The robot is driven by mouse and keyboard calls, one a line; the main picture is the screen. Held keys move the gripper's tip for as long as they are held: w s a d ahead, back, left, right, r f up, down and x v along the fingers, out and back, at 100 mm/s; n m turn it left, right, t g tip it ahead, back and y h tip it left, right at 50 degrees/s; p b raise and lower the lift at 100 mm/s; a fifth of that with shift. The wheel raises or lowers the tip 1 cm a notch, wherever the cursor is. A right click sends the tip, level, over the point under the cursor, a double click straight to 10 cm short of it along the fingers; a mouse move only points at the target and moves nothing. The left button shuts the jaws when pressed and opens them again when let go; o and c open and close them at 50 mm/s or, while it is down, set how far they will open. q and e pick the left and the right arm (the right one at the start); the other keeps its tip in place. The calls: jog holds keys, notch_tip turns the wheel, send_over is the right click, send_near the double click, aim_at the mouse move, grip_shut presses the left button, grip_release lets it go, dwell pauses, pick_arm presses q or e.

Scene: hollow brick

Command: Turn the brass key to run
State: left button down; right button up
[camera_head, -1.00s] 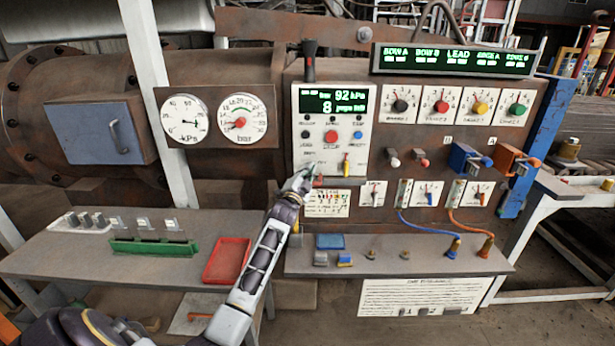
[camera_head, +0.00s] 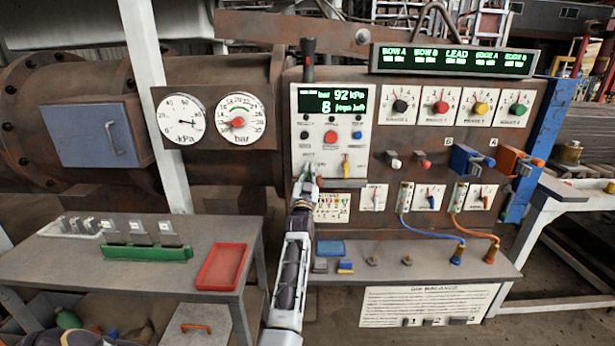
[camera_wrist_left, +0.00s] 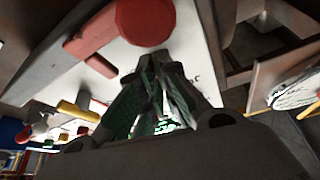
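The white control panel (camera_head: 350,110) has a lit green screen, a red button (camera_head: 330,136) and smaller coloured buttons. A small yellow lever-like piece (camera_head: 346,164), possibly the brass key, stands at its lower right. A yellow piece (camera_wrist_left: 78,111) also shows in the left wrist view. My left gripper (camera_head: 306,172) is at the panel's lower left edge, left of the yellow piece and apart from it. Its fingers (camera_wrist_left: 155,90) look close together in the left wrist view. Whether they touch or hold something is hidden. My right gripper is not in view.
A grey side table (camera_head: 210,224) at left carries a green rack (camera_head: 145,252) and a red tray (camera_head: 221,266). A ledge (camera_head: 420,265) below the panel holds small blocks and cable plugs. Blue and orange cables hang to the right.

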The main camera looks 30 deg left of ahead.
pick_arm(q)
jog(key=shift+d+f+n+y, duration=0.1)
jog(key=shift+f+n+y, duration=0.1)
jog(key=shift+n+y, duration=0.35)
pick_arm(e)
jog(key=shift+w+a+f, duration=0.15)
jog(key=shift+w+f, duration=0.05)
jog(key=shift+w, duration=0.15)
pick_arm(q)
jog(key=shift+n+g, duration=0.3)
jog(key=shift+n, duration=0.05)
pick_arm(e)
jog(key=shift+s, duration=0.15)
pick_arm(q)
jog(key=c, duration=1.7)
grip_release()
jog(key=shift+r, duration=0.1)
jog(key=shift+o, duration=0.2)
jog(key=shift+r, duration=0.9)
notch_tip(320, 180, up, 8)
jog(key=shift+r, duration=0.1)
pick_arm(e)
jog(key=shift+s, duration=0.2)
